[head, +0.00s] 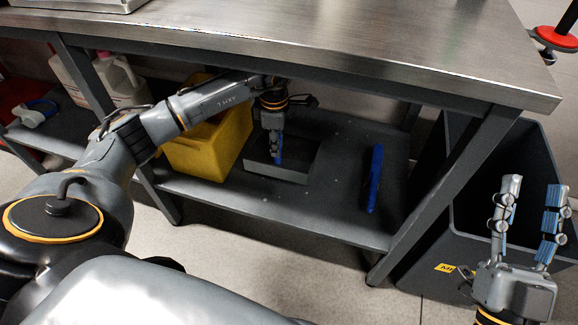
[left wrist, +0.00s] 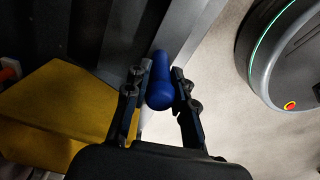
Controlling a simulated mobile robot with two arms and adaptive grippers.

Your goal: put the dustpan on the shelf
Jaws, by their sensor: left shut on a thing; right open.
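My left gripper (head: 277,150) reaches under the steel table and is shut on a blue rounded handle, which I take to be the dustpan's handle (left wrist: 160,82). In the left wrist view the handle lies between the two fingers (left wrist: 157,95). A dark grey, shallow, box-like shape (head: 290,172) shows right under the gripper, over the lower shelf (head: 260,203). I cannot tell whether it is the dustpan's pan or whether it touches the shelf. My right gripper (head: 530,225) is open and empty in front of the dark bin.
A yellow container (head: 205,150) stands on the shelf left of the gripper. A long blue object (head: 375,178) is at the shelf's right end. The steel tabletop (head: 330,45) is overhead. A dark bin (head: 450,250) stands right of the table. White jugs (head: 122,78) are at the left.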

